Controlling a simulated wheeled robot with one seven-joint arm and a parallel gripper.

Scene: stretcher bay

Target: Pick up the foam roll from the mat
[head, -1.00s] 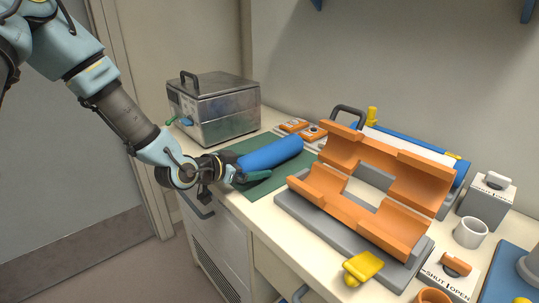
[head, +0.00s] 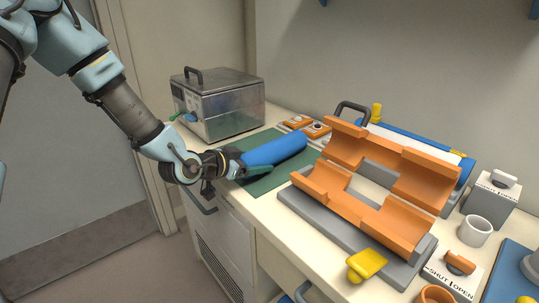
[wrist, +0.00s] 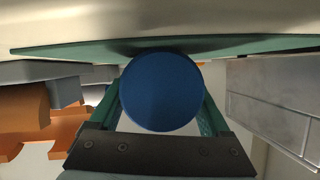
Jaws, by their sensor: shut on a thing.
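The blue foam roll (head: 275,151) lies on or just over the green mat (head: 262,184), at the left part of the counter. My gripper (head: 240,170) is at the roll's near end, with its fingers on either side of it. In the wrist view the round end of the foam roll (wrist: 160,91) fills the space between the two green fingers of my gripper (wrist: 160,110), which are shut on it. The mat (wrist: 260,43) shows as a thin band right beside the roll there. I cannot tell whether the roll touches the mat.
A metal box (head: 220,103) with a handle stands behind the mat. Two small orange-topped items (head: 306,126) lie beyond the roll. An orange cradle (head: 380,190) on a grey base stands close to the right, with a yellow knob (head: 366,265) in front.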

